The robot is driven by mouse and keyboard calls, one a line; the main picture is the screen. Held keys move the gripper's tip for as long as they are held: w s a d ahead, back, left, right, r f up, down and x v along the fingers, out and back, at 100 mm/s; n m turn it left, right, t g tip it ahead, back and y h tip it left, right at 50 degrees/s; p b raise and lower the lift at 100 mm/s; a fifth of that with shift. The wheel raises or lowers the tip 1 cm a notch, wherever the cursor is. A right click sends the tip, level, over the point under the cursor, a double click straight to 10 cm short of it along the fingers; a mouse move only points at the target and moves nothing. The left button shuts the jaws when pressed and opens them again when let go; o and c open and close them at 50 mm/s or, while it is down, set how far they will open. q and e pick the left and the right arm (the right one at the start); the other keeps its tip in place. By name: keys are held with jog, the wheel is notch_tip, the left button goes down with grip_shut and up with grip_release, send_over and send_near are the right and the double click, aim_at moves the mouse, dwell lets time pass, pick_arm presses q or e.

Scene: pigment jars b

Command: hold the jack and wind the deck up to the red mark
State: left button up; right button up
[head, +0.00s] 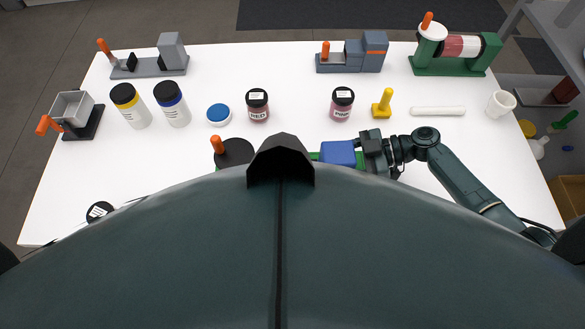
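A device with a blue block (338,153), bits of green beside it, and a dark round wheel (236,153) with an orange handle (216,144) stands at the near middle of the table. It looks like the jack, but a large dark part of my own body hides most of it. No red mark shows on it. My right gripper (364,151) comes in from the right, with its fingers at the right side of the blue block. I cannot tell whether they grip it. My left gripper is not in view.
On the white table (300,60) are a grey crank device (150,62), a grey-blue slide (352,55), a green roller mill (455,52), and an open-box device (75,112). Several jars, including RED (257,106), a yellow stamp (382,104), a white rod (438,111) and a cup (501,103) stand between.

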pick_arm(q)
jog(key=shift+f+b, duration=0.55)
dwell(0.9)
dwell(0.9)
